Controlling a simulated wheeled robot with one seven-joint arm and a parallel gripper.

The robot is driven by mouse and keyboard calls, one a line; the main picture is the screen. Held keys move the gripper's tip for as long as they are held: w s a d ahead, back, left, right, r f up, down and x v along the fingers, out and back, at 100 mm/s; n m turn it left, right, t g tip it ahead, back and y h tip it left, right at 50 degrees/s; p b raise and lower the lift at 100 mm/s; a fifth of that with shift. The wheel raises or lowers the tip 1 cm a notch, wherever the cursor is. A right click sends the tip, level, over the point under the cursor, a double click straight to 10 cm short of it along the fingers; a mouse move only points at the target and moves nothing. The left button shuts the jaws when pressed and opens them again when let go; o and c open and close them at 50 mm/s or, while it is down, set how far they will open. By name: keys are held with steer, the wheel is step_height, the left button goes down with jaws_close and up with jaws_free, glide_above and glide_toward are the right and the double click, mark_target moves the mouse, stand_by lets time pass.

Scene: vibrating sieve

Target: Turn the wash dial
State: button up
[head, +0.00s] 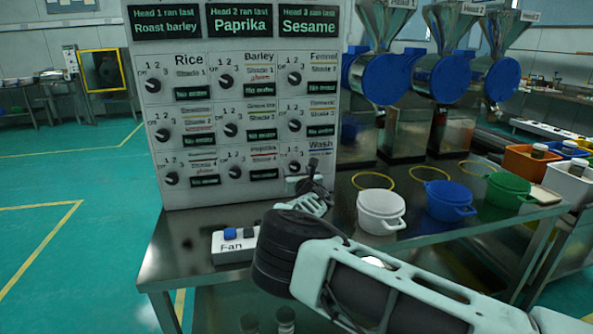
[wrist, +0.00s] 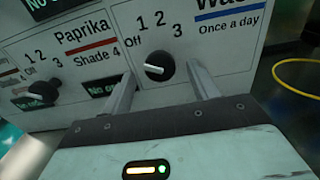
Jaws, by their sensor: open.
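The wash dial (wrist: 160,68) is a round black knob with a white pointer bar, below the marks Off, 1, 2 and 3. The bar lies on the knob's left half, nearly level in the wrist view. The label with the blue stripe and "Once a day" (wrist: 230,27) is at its right. In the head view the wash dial (head: 294,167) is at the panel's bottom right, beside my gripper (head: 312,185). In the wrist view my gripper (wrist: 163,78) is open, one finger on each side of the knob, with visible gaps. Contact cannot be told.
The paprika dial (wrist: 37,92) is left of the left finger. The white panel (head: 220,190) carries several other dials. A Fan switch box (head: 232,245) stands in front on the table. White (head: 381,211), blue (head: 449,200) and green (head: 508,190) pots stand to the right.

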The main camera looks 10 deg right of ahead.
steer(key=shift+w, duration=0.7)
steer(key=c, duration=1)
